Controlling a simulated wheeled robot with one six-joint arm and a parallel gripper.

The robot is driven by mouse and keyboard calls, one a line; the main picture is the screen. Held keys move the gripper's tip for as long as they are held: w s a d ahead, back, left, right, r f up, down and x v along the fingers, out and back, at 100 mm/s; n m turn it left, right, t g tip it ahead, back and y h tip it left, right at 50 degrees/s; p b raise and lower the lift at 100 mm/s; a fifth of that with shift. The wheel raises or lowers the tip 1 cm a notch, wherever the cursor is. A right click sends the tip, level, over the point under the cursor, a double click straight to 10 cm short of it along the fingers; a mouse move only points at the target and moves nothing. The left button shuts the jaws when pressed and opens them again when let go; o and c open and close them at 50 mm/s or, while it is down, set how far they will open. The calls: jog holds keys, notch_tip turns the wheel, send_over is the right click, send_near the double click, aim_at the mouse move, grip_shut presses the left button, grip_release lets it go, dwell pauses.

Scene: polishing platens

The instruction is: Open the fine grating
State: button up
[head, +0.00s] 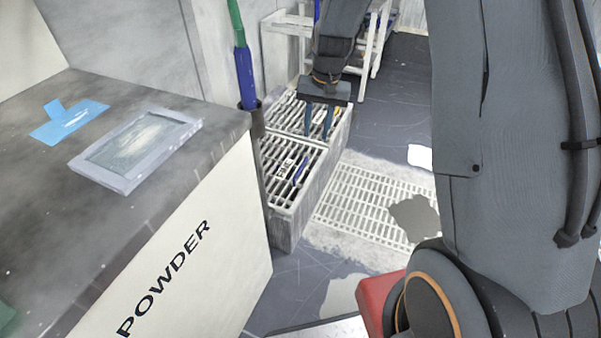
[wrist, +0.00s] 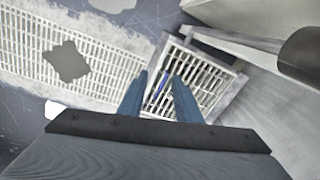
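The fine grating (head: 284,188) is a slatted pale lid on the near half of a long grey box, with a small label reading FINE and a blue handle (head: 301,170). It lies flat on the box. In the wrist view the grating (wrist: 207,88) is partly behind the fingers, and the blue handle (wrist: 161,84) shows between them. My gripper (head: 318,136) has its two blue fingers apart and points down, near the far part of the box. It shows empty. Whether the fingertips touch anything cannot be told.
A second slatted grating (head: 287,113) covers the far half of the box. A cabinet marked POWDER (head: 200,250) stands close on the left, with a framed tray (head: 136,148) on top. A blue-and-green pole (head: 244,70) rises beside the box. A floor grate (head: 365,205) lies to the right.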

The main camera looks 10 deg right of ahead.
aim_at(300, 168)
jog(key=w+f+m+b, duration=0.1)
jog(key=w+f+b, duration=0.2)
jog(key=w+f, duration=0.3)
jog(key=w+f+m+b, duration=0.1)
jog(key=w+f+b, duration=0.3)
jog(key=f, duration=1.1)
jog(key=w+f+m+b, duration=0.1)
jog(key=w+f+b, duration=0.2)
jog(key=w+f, duration=0.5)
jog(key=shift+w+a+f+t+y, duration=0.1)
jog(key=shift+w+f+t+y, duration=0.1)
jog(key=shift+f, duration=0.7)
jog(key=shift+w+f+t+y, duration=0.1)
jog(key=shift+w+f+y, duration=0.1)
jog(key=shift+f, duration=0.7)
grip_shut()
